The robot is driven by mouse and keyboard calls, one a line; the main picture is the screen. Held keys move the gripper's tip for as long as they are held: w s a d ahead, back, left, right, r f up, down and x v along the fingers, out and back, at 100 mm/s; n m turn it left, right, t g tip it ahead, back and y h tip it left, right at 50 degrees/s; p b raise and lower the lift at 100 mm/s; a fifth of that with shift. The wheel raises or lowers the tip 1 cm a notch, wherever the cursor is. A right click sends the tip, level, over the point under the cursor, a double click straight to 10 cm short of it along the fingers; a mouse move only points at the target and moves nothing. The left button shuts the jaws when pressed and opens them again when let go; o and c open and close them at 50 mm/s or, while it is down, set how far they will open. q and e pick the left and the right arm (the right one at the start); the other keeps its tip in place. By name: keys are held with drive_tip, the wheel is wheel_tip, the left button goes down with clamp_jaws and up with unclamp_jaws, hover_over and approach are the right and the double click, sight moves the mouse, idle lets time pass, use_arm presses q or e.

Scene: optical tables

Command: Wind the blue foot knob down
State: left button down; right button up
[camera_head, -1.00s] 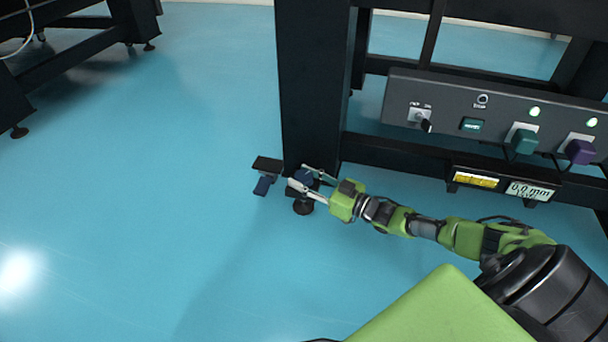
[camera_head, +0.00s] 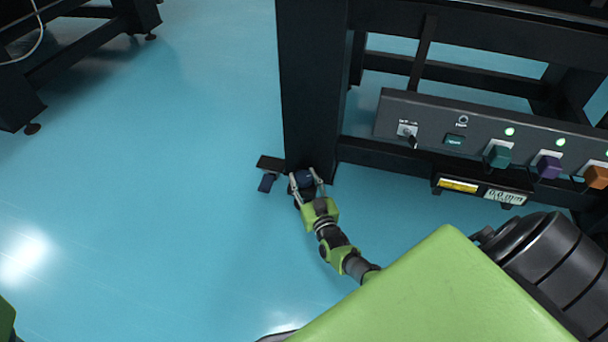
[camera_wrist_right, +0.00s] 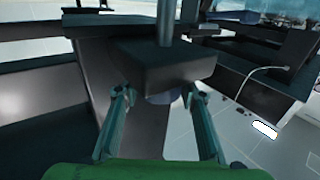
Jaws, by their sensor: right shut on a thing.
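The blue foot knob (camera_head: 304,180) sits low at the base of the dark table leg (camera_head: 312,90). My right gripper (camera_head: 307,184) reaches it from the front, one finger on each side, and is shut on the knob. In the right wrist view, the knob (camera_wrist_right: 163,97) is a dull bluish disc below a dark block (camera_wrist_right: 162,62), between the fingers (camera_wrist_right: 158,105). The knob's lower part and the foot under it are mostly hidden by the gripper in the head view. My left gripper is not in view.
A control panel (camera_head: 480,141) with a key switch and coloured knobs is at the right, above a small display (camera_head: 502,196). Blue floor (camera_head: 170,200) is clear at the left.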

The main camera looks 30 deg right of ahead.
drive_tip(key=shift+m+h, duration=0.4)
drive_tip(key=shift+h, duration=0.2)
drive_tip(key=o, duration=0.8)
drive_tip(key=shift+o, duration=0.2)
